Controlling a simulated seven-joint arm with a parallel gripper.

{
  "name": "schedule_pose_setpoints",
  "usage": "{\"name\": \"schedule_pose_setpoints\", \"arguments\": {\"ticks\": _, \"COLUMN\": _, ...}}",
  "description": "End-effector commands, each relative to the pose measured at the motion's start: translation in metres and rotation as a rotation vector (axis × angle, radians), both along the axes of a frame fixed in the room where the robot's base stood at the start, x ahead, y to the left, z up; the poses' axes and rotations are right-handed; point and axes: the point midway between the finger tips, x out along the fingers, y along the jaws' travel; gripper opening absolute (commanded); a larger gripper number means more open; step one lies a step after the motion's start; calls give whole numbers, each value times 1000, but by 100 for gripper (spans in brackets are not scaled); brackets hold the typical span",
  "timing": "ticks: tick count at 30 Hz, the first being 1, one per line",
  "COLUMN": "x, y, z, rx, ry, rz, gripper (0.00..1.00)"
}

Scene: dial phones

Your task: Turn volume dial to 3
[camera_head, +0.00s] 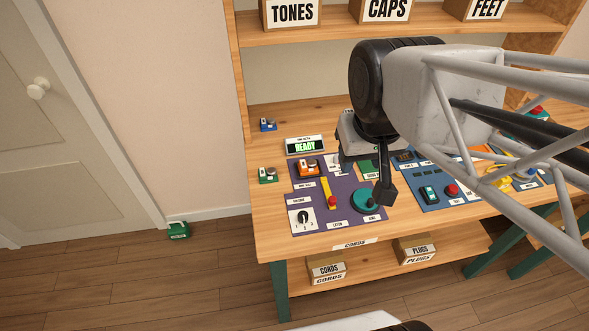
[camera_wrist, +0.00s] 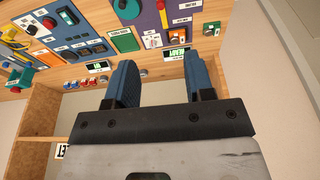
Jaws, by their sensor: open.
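The volume dial (camera_head: 302,217) is a small black knob on a white numbered plate at the front left of the purple panel (camera_head: 345,215). Its pointer is too small to read surely. My gripper (camera_head: 363,178) hangs over the right part of the purple panel, right of the dial and well apart from it. In the wrist view, my gripper's two blue fingers (camera_wrist: 163,75) are spread with nothing between them. The dial does not show in the wrist view; part of the purple panel (camera_wrist: 150,28) does.
On the purple panel are a slider with a red knob (camera_head: 331,201), a large teal dial (camera_head: 364,202) close to my gripper, and an orange switch unit (camera_head: 306,169). A READY display (camera_head: 305,146) stands behind. The bench's left front corner (camera_head: 265,240) is bare.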

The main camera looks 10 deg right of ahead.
Motion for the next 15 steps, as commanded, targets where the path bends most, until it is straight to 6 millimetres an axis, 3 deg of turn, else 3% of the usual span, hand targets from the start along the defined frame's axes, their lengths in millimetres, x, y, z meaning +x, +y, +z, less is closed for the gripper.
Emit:
{"name": "schedule_pose_setpoints", "arguments": {"ticks": 8, "x": 14, "y": 7, "z": -18, "rx": 19, "ry": 28, "rz": -62, "gripper": 54}}
{"name": "schedule_pose_setpoints", "arguments": {"ticks": 15, "x": 50, "y": 28, "z": -76, "rx": 62, "ry": 101, "rz": -253, "gripper": 54}}
